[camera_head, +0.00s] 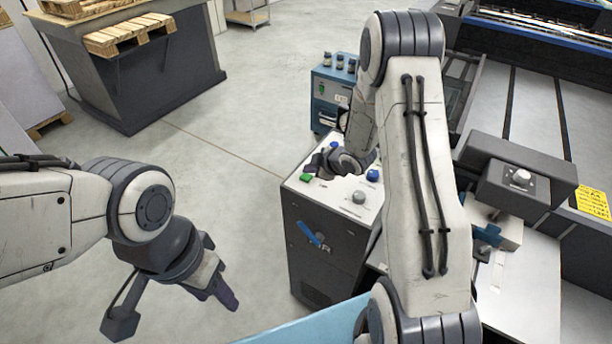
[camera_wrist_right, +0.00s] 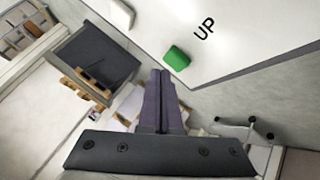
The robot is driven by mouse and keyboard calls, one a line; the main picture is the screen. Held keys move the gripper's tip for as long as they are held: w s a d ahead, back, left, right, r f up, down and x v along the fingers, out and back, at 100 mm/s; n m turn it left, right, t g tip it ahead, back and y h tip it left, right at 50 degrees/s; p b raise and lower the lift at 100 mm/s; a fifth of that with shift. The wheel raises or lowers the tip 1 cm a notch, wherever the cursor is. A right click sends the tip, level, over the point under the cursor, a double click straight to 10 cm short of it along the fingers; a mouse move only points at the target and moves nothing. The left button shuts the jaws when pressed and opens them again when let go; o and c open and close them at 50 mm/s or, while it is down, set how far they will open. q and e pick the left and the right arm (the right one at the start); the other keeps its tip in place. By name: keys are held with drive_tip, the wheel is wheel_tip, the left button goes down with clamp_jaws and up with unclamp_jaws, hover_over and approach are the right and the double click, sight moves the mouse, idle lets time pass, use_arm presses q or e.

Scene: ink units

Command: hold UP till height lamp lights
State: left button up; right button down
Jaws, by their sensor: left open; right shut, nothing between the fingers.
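The green UP button (camera_head: 306,177) sits near the left edge of the white panel (camera_head: 335,205) on top of the dark cabinet. In the right wrist view the green button (camera_wrist_right: 177,58) is beside the printed word UP (camera_wrist_right: 204,29). My right gripper (camera_head: 317,166) is shut and empty, close to the button. In that wrist view its fingertips (camera_wrist_right: 160,73) appear just short of the button; I cannot tell the height gap. My left gripper (camera_head: 226,296) is open and empty, low over the floor left of the cabinet. I cannot make out a height lamp; my right arm covers part of the panel.
Blue buttons (camera_head: 373,175) and a grey knob (camera_head: 359,198) share the panel. A blue unit (camera_head: 326,98) with bottles stands behind the cabinet. A large machine (camera_head: 520,110) fills the right. A dark bench with pallets (camera_head: 130,35) is at the back left. Floor between is clear.

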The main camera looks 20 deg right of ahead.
sight(309, 178)
drive_tip(key=shift+r+p, duration=2.1)
drive_tip(key=shift+r, duration=0.5)
drive_tip(key=shift+f, duration=0.1)
